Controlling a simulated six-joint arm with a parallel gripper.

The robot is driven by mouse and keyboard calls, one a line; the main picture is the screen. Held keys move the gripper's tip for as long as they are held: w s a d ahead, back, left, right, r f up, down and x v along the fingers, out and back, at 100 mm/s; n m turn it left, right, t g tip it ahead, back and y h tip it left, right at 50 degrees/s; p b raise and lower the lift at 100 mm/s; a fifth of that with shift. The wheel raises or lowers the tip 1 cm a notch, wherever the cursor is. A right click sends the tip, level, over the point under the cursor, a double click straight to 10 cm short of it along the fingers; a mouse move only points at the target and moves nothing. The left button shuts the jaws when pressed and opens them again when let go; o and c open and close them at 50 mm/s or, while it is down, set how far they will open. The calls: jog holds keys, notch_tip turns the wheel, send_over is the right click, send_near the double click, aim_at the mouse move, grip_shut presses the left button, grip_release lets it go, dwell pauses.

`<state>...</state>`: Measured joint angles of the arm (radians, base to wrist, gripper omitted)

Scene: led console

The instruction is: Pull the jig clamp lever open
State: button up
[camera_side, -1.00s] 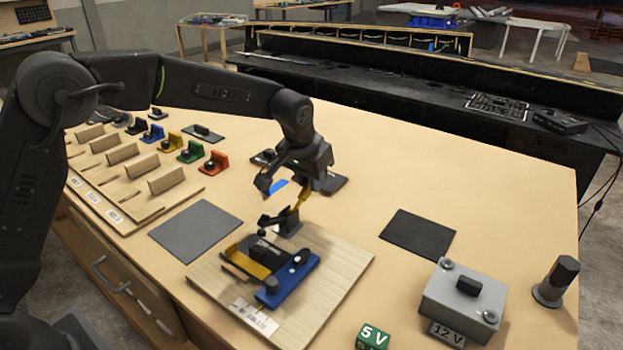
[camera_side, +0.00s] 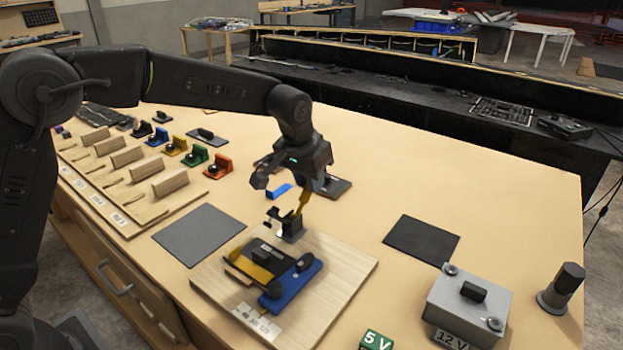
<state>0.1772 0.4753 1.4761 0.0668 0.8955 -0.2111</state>
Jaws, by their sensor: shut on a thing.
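The jig clamp (camera_side: 290,230) is a black toggle clamp at the back edge of a pale wooden jig board (camera_side: 340,262). Its yellow lever (camera_side: 303,202) stands steeply up from the clamp. My gripper (camera_side: 302,183) is above the clamp and shut on the top of this lever; the fingertips' contact is partly hidden. The clamp's small black arm (camera_side: 271,214) points left and is raised above the fixture. On the board sit a blue base (camera_side: 292,293) and a yellow and black part (camera_side: 252,267).
A grey power box (camera_side: 467,305) and a dark post (camera_side: 561,287) stand at the right. A green 5 V block (camera_side: 375,341) is at the front. Dark mats (camera_side: 421,243) lie on the table. Coloured parts and a slotted rack (camera_side: 140,205) fill the left.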

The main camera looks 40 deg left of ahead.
jog(key=shift+s, duration=0.1)
jog(key=shift+s+r, duration=0.45)
jog(key=shift+s, duration=0.1)
jog(key=shift+s+r, duration=0.25)
jog(key=shift+s, duration=0.4)
jog(key=shift+s+r, duration=0.1)
jog(key=shift+s, duration=0.05)
jog(key=shift+s+r, duration=0.15)
jog(key=shift+s, duration=0.45)
jog(key=o, duration=1.4)
jog(key=shift+w, duration=0.1)
jog(key=shift+o, duration=0.2)
